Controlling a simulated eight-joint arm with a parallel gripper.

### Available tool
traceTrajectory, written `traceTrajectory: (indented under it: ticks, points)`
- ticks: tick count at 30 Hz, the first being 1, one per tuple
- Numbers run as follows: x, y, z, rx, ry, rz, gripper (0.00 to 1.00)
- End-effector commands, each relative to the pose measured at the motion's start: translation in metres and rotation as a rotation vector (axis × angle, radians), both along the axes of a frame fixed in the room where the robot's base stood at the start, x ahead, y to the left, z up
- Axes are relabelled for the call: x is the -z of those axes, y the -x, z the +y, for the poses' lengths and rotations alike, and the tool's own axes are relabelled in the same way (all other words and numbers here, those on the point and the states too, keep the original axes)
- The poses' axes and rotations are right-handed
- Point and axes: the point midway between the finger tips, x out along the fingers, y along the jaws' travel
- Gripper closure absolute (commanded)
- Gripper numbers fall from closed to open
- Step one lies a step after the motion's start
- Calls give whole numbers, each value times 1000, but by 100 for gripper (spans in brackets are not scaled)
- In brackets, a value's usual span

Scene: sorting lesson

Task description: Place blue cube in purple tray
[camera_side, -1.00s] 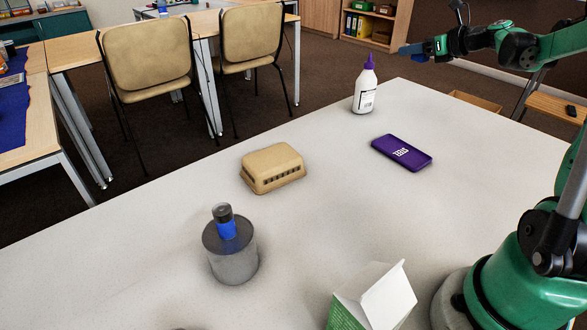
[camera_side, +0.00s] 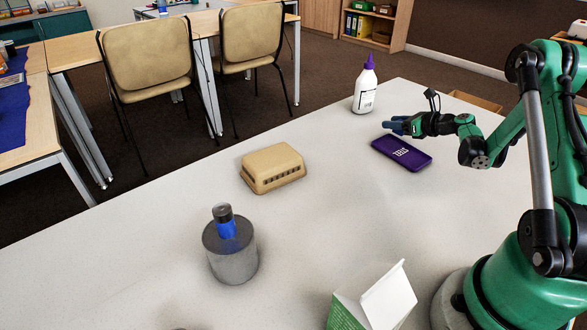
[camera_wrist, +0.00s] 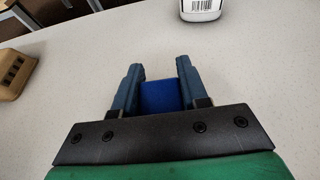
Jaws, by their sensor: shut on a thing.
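The blue cube (camera_wrist: 160,95) sits between the two blue-grey fingers of my gripper (camera_wrist: 158,84) in the wrist view. My gripper is shut on it. In the side view my gripper (camera_side: 397,125) is near the far left end of the purple tray, seemingly above it; I cannot tell the exact height. The cube is hard to tell from the fingers there. The purple tray (camera_side: 410,157) is a flat purple rectangle with white lettering on the pale table. It does not show in the wrist view.
A white bottle with a purple nozzle (camera_side: 364,97) stands just beyond the tray. A tan ridged box (camera_side: 272,167) and a grey cylinder with a blue, dark-capped item on top (camera_side: 231,262) are to the left. A green and white carton (camera_side: 388,298) is at the front. The table (camera_side: 325,215) between is clear.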

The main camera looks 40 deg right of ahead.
Motion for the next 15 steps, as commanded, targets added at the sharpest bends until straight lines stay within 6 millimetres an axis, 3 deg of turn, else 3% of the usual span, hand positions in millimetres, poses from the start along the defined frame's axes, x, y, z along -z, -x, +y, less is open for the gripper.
traceTrajectory:
  ticks: [4,15]
  points:
    - [16,0,0,0,0,0,100]
    - [20,0,0,0,0,0,100]
